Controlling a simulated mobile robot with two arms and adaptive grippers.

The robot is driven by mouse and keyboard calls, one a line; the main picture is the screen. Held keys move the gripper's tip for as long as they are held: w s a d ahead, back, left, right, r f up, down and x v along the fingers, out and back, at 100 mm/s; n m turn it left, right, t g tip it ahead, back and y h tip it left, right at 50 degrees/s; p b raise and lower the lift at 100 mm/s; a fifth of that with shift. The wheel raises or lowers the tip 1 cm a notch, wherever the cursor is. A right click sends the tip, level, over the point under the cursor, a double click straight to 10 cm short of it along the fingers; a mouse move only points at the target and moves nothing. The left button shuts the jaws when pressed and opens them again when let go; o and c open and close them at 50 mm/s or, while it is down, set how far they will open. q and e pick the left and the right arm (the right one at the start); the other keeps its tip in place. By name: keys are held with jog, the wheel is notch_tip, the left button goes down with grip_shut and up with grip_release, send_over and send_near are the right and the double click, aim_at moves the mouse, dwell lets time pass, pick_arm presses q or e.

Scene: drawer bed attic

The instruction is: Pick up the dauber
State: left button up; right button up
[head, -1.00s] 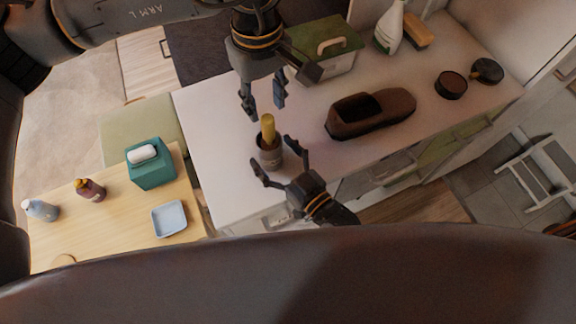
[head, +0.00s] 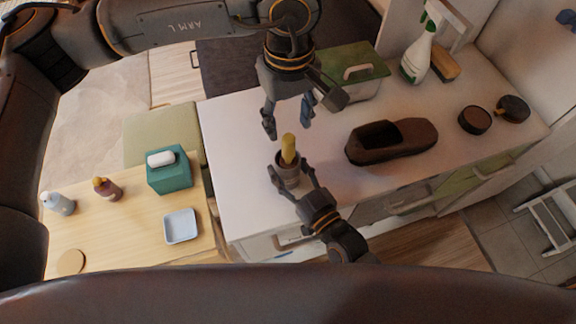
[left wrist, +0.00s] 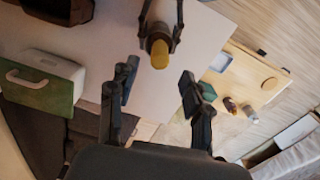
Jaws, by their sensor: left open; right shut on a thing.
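The dauber (head: 288,147) shows as a yellow handle standing upright out of a small dark jar (head: 289,176) with a pale label, near the counter's front edge. Its lower end is hidden in the jar. My right gripper (head: 291,182) is shut on the jar, one finger on each side. My left gripper (head: 288,118) is open and empty, pointing down above the handle. In the left wrist view the yellow handle (left wrist: 159,54) lies beyond the gap between my left fingers (left wrist: 157,86), touching neither.
A brown shoe (head: 415,136) lies right of the jar. A green-lidded box (head: 345,75), a spray bottle (head: 417,60), a brush (head: 444,66) and round dark tins (head: 474,120) stand farther back. A wooden table (head: 125,215) with a teal tissue box (head: 170,178) is at left.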

aim_at(289, 151)
pick_arm(q)
jog(key=m, duration=0.1)
jog(key=r+m, duration=0.1)
jog(key=m, duration=0.1)
jog(key=shift+r, duration=0.3)
jog(key=shift+f+m, duration=0.1)
jog(key=shift+m, duration=0.3)
notch_tip(289, 151, down, 11)
jog(key=shift+f, duration=0.2)
jog(key=shift+c, duration=0.4)
